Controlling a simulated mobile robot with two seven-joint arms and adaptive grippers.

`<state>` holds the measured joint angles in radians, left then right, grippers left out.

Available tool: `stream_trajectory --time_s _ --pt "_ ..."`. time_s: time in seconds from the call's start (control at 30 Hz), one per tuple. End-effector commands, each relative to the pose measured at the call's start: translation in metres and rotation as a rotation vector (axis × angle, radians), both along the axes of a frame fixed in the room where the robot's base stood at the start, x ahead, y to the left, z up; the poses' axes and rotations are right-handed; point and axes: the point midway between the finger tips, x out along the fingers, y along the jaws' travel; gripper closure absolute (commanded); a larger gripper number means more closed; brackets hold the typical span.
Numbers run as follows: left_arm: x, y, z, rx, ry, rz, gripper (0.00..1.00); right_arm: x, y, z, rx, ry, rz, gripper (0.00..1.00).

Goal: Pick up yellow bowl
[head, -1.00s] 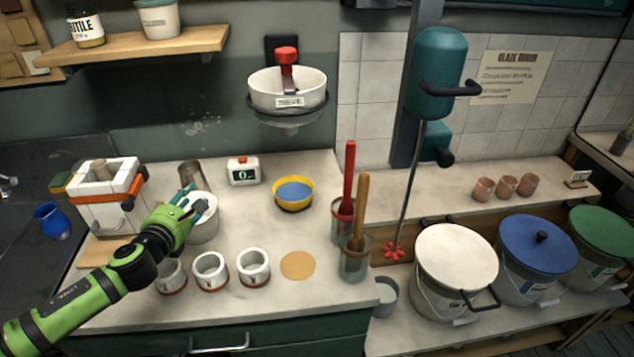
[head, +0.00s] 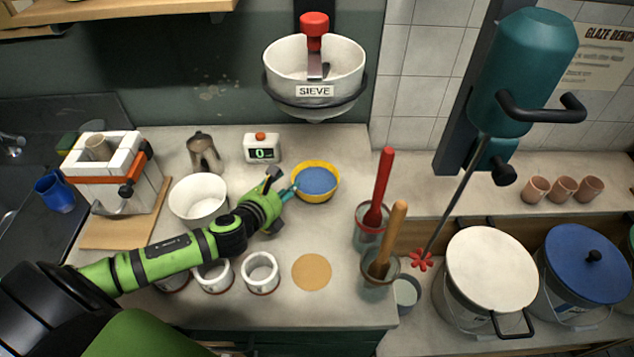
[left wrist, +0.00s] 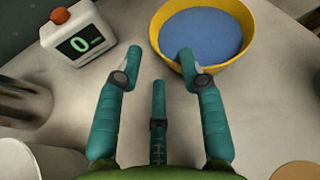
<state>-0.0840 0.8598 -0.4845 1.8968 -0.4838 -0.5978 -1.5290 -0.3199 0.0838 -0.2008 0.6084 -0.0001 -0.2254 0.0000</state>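The yellow bowl (head: 317,196) stands on the pale countertop, right of the middle, filled with blue material. In the left wrist view the yellow bowl (left wrist: 247,51) is at the top, its near rim close to the fingers. My left gripper (head: 282,188) is at the bowl's left side in the head view. In the left wrist view my left gripper (left wrist: 157,66) has its fingers spread with nothing between them. The right finger's tip overlaps the bowl's near rim; I cannot tell if they touch. My right gripper is not in view.
A white scale (head: 262,149) stands behind the left gripper. A white bowl (head: 198,198) and white cups (head: 260,272) lie near my left arm. Tools in jars (head: 379,272) stand to the right. A white sieve (head: 314,75) hangs above.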

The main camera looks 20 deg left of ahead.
Motion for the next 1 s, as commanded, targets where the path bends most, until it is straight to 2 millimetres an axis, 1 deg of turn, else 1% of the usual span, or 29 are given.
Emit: stream_trajectory --time_s 0.03,0.1,0.3,0.37,0.6,0.7,0.83,1.0 --pt "0.006 0.000 -0.001 0.000 -0.001 0.002 0.60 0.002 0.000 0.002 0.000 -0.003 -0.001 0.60" --pt "0.012 0.000 -0.004 0.000 0.000 0.000 0.60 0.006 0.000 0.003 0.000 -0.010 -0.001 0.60" --pt "0.020 0.002 -0.008 0.001 0.000 0.000 0.60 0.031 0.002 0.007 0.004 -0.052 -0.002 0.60" --pt "0.025 0.003 -0.011 0.001 0.001 0.002 0.60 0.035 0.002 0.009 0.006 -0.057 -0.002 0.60" --pt "0.052 0.008 -0.024 0.000 -0.001 0.001 0.60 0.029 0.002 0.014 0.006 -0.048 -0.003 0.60" --pt "0.059 0.008 -0.028 0.002 0.000 -0.001 0.60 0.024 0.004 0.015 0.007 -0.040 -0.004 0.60" --pt "0.062 0.008 -0.030 0.002 0.001 -0.002 0.60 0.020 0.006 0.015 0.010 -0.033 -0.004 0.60" --pt "0.062 0.008 -0.030 0.002 0.001 -0.002 0.60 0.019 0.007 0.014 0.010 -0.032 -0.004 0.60"
